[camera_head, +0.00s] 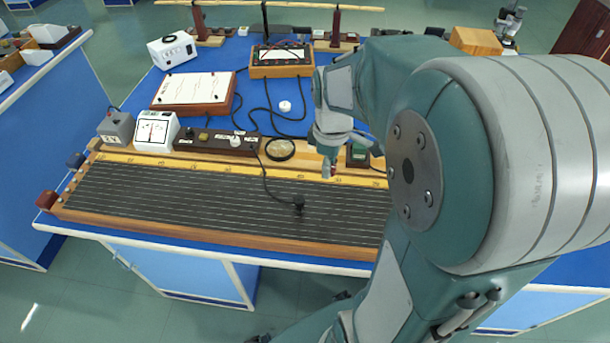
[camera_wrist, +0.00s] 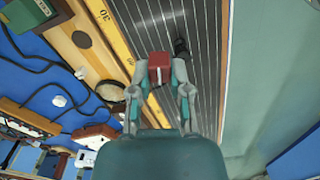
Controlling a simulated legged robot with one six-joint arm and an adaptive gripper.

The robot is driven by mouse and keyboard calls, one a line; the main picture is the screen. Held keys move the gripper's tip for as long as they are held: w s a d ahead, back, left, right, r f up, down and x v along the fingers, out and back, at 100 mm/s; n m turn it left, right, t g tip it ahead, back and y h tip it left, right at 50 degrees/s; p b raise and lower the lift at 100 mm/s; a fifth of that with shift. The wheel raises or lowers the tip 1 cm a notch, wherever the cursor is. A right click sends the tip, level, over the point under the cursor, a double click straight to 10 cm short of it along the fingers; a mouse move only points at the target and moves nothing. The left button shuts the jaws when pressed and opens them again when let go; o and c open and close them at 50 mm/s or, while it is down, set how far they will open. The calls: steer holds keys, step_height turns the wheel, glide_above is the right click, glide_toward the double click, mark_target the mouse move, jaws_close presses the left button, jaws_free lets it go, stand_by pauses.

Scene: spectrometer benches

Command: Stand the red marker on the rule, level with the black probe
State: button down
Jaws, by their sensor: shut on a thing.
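In the head view my gripper (camera_head: 328,163) is at the rule's edge of the wired board. The rule is a yellow numbered strip (camera_head: 220,165), also in the wrist view (camera_wrist: 113,40). The black probe (camera_head: 298,208) stands on the dark wires, close beyond the marker in the wrist view (camera_wrist: 181,47). I cannot tell whether the marker touches anything.
A round glass dial (camera_head: 280,150) and a dark switch block (camera_head: 215,141) sit just behind the rule. A green-topped box (camera_head: 358,155) stands right of my gripper. A black lead runs across the rule to the probe. The board's left part is clear.

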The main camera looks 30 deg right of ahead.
steer(key=a+n, duration=0.1)
steer(key=n, duration=2)
glide_above(305, 178)
steer(key=f, duration=0.9)
steer(key=shift+s+a+f, duration=0.1)
steer(key=shift+s+f, duration=0.1)
steer(key=shift+s, duration=0.05)
steer(key=shift+w+f, duration=0.3)
steer(key=shift+f, duration=1.55)
steer(key=shift+f, duration=0.1)
steer(key=c, duration=0.6)
jaws_free()
